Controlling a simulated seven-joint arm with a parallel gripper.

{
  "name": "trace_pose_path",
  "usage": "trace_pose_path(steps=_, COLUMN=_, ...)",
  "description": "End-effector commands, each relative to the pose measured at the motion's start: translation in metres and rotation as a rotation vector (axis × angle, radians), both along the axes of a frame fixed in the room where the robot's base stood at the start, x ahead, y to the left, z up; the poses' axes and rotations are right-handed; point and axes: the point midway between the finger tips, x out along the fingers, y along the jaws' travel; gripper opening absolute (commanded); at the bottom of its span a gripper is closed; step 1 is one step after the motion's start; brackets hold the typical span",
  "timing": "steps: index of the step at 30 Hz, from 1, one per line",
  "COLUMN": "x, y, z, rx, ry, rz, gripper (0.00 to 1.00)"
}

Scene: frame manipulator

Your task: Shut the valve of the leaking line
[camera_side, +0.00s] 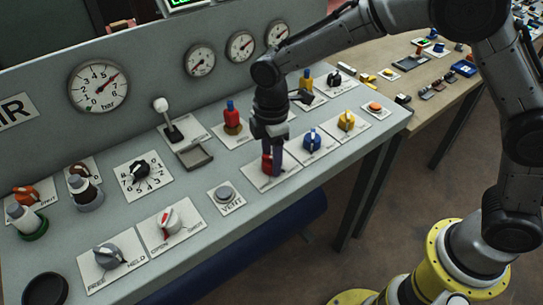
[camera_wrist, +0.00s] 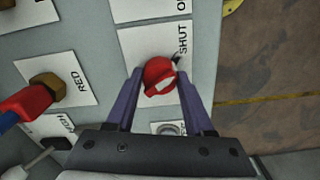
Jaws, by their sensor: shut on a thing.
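The red valve knob (camera_side: 266,164) sits on a white plate on the sloping panel. It also shows in the wrist view (camera_wrist: 159,76), with white marks on it and the word SHUT printed on the plate at its upper right. My gripper (camera_side: 272,152) points down at this knob, its purple fingers (camera_wrist: 159,84) on either side of it, shut on it. The blue valve knob (camera_side: 312,140) and yellow valve knob (camera_side: 346,120) stand to its right. Small gauges (camera_side: 200,60), (camera_side: 240,46) and (camera_side: 277,33) are on the upright back; their readings are too small to tell.
A red coupling (camera_side: 231,114) stands behind the red knob; the wrist view shows it (camera_wrist: 28,103) beside a RED label. A VENT button (camera_side: 224,193) is at the left. A large bar gauge (camera_side: 98,85), a lever (camera_side: 168,118) and several dials are farther left.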

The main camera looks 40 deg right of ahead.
Motion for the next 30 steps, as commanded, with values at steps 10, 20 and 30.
trace_pose_path(steps=10, x=0.0015, y=0.0016, z=0.0026, rx=0.005, ry=-0.007, rz=0.180, gripper=0.00)
trace_pose_path(steps=20, x=0.0013, y=0.0019, z=0.0027, rx=0.005, ry=-0.007, rz=0.231, gripper=0.00)
trace_pose_path(steps=30, x=0.0014, y=0.0021, z=0.0029, rx=0.005, ry=-0.007, rz=0.233, gripper=0.55)
